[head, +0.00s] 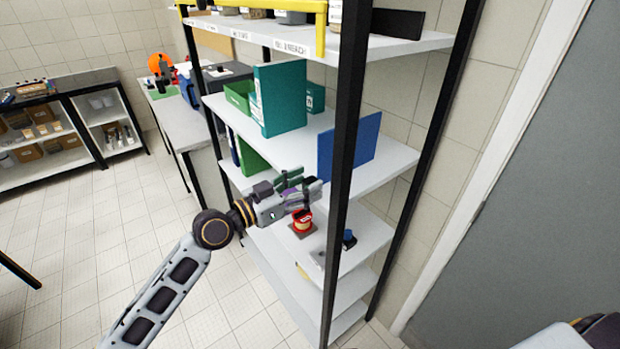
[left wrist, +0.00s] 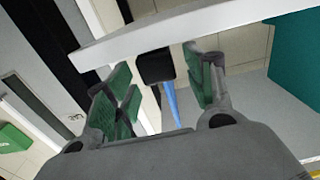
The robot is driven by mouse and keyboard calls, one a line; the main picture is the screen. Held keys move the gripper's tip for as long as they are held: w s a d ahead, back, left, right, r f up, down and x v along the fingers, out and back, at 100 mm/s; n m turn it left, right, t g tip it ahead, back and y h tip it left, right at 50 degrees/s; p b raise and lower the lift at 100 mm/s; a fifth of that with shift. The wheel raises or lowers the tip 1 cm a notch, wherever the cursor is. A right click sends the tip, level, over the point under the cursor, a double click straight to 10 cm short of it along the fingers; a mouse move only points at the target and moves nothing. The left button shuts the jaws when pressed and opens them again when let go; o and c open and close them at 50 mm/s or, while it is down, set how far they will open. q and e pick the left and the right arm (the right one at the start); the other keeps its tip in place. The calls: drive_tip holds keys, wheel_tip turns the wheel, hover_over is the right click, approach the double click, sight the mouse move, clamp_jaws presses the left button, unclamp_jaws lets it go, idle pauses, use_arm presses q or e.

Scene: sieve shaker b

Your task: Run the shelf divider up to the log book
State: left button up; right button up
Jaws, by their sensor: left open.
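The blue upright panel (head: 352,148), which looks like the shelf divider, stands on the middle shelf behind the black front post. A narrow blue strip (left wrist: 172,105) shows between my fingers in the left wrist view. The large teal binder (head: 280,98), which looks like the log book, stands farther left on the same shelf, with bare shelf between them. Teal also shows at the right of the left wrist view (left wrist: 295,55). My left gripper (head: 304,188) is open by the shelf's front edge, below and left of the panel. My right gripper is out of view.
The black front post (head: 345,130) stands close to my left gripper. A green box (head: 239,96) and a small teal box (head: 315,97) are near the binder. A red item (head: 302,221) sits on the shelf below. The upper shelf (head: 385,46) hangs overhead.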

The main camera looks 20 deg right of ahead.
use_arm(q)
drive_tip(key=shift+x, duration=0.95)
drive_tip(key=shift+c, duration=0.2)
clamp_jaws()
